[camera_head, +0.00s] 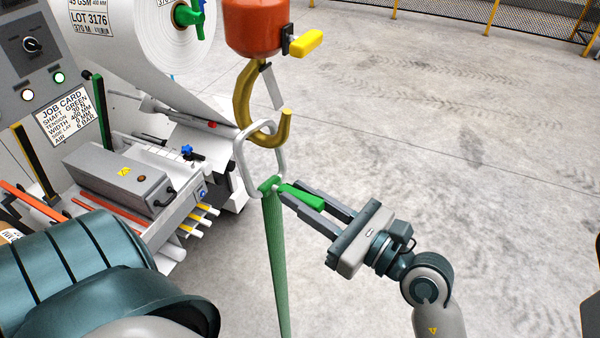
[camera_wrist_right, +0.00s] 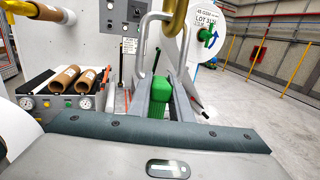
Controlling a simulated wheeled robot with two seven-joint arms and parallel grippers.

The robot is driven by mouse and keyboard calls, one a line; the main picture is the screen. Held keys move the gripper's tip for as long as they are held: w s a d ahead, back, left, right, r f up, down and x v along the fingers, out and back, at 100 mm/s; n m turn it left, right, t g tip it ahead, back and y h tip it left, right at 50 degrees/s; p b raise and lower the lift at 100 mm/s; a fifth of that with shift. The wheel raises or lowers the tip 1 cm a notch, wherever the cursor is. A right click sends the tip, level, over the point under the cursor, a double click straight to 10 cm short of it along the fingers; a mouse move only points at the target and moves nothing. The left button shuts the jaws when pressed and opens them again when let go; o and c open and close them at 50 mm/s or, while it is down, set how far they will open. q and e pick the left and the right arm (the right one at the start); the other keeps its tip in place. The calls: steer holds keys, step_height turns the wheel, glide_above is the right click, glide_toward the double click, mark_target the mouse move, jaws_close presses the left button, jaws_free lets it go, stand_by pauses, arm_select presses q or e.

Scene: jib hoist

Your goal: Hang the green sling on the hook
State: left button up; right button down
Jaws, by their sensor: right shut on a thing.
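The gold hook (camera_head: 243,95) hangs below an orange hoist block (camera_head: 254,25), its tip curving up on the right. The green sling (camera_head: 276,260) hangs straight down from a grey metal ring (camera_head: 240,165). My right gripper (camera_head: 285,192) is shut on the sling's green grip (camera_head: 302,196), just below the ring. The ring stands upright and overlaps the hook's bowl in the head view; I cannot tell whether the hook passes through it. The right wrist view shows the green grip (camera_wrist_right: 161,90) between the fingers, with the ring (camera_wrist_right: 143,38) and hook (camera_wrist_right: 180,18) beyond. My left gripper is not in view.
A yellow handle (camera_head: 307,43) sticks out from the hoist block. A machine with a white roll (camera_head: 160,40), a job card (camera_head: 72,116) and a grey box (camera_head: 118,185) stands at the left. The floor at the right is clear up to a yellow-posted fence (camera_head: 493,12).

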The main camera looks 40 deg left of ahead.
steer(key=shift+f, duration=0.25)
steer(key=c, duration=1.5)
jaws_free()
steer(key=shift+d, duration=0.1)
steer(key=shift+w+d+f+b, duration=0.15)
steer(key=shift+d+b, duration=1.65)
steer(key=shift+d, duration=2.5)
steer(key=shift+s+d+f+b, duration=0.15)
steer(key=shift+d+b, duration=1.65)
steer(key=shift+d, duration=2.45)
steer(key=shift+w, duration=0.1)
